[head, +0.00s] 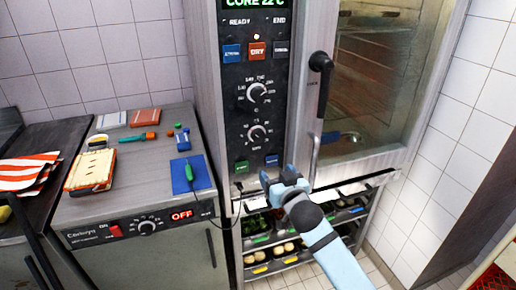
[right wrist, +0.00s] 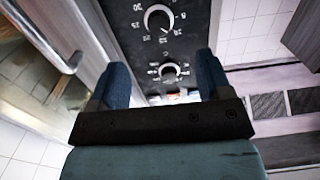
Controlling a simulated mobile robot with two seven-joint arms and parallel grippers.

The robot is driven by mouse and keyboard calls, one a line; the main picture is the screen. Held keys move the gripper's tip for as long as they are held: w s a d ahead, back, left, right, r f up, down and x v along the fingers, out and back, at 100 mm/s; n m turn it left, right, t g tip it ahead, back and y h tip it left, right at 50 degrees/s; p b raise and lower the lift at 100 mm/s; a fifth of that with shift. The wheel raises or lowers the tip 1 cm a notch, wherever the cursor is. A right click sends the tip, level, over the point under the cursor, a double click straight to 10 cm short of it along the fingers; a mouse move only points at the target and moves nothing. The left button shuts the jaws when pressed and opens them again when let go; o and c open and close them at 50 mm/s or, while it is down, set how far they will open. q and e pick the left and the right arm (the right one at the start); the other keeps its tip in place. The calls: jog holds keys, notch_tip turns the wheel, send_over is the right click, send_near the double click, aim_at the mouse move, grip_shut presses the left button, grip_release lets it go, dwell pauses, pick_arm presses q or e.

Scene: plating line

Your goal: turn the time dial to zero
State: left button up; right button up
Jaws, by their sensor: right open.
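The oven's dark control panel carries two round dials in the head view, an upper dial (head: 257,92) and a lower dial (head: 257,134), each ringed by numbers. Their labels are too small to tell which is the time dial. In the right wrist view the lower dial (right wrist: 158,18) looks larger and nearer, and the upper dial (right wrist: 168,71) lies beyond it. My right gripper (head: 284,178) is open and empty, below and right of the lower dial, apart from both dials; its fingers also show in the wrist view (right wrist: 163,75). My left gripper is not in view.
The oven door handle (head: 319,72) stands out right of the panel. Two buttons, green (head: 241,167) and blue (head: 272,160), sit under the lower dial. Racks of food (head: 287,247) stand below.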

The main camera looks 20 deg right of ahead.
aim_at(260, 139)
jog(key=w, duration=0.5)
jog(key=w+r, duration=0.1)
jog(key=w, duration=0.4)
jog(key=w+r+p, duration=0.1)
jog(key=w, duration=0.4)
jog(key=shift+r, duration=0.1)
jog(key=c, duration=0.9)
